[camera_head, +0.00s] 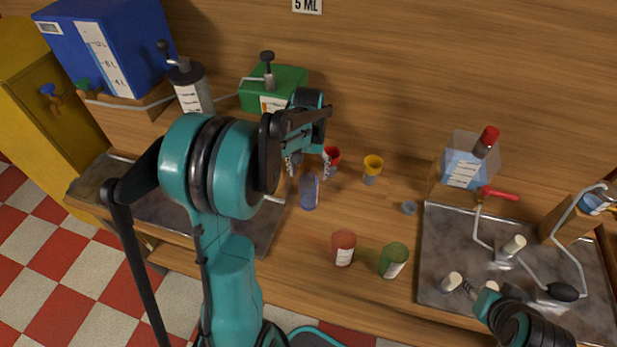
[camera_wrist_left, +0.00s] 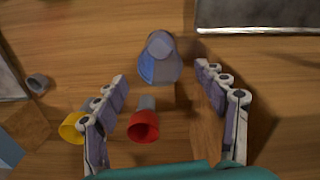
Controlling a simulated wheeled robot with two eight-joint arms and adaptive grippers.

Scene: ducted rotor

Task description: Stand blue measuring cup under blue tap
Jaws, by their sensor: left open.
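The blue measuring cup (camera_head: 309,193) stands on the wooden counter, right of the left tray. In the left wrist view the cup (camera_wrist_left: 158,60) shows ahead of and between my fingers, apart from them. My left gripper (camera_head: 308,163) is open and empty, with its fingers pointing down close to the cup. It also shows in the left wrist view (camera_wrist_left: 165,85). The blue tap (camera_head: 47,90) is on the yellow cabinet at the far left, with a brass-coloured body. My right gripper (camera_head: 474,290) is low at the right, over the right tray; its fingers are too small to read.
A red funnel-like cup (camera_wrist_left: 143,126) and a yellow one (camera_head: 373,165) are near my left gripper.

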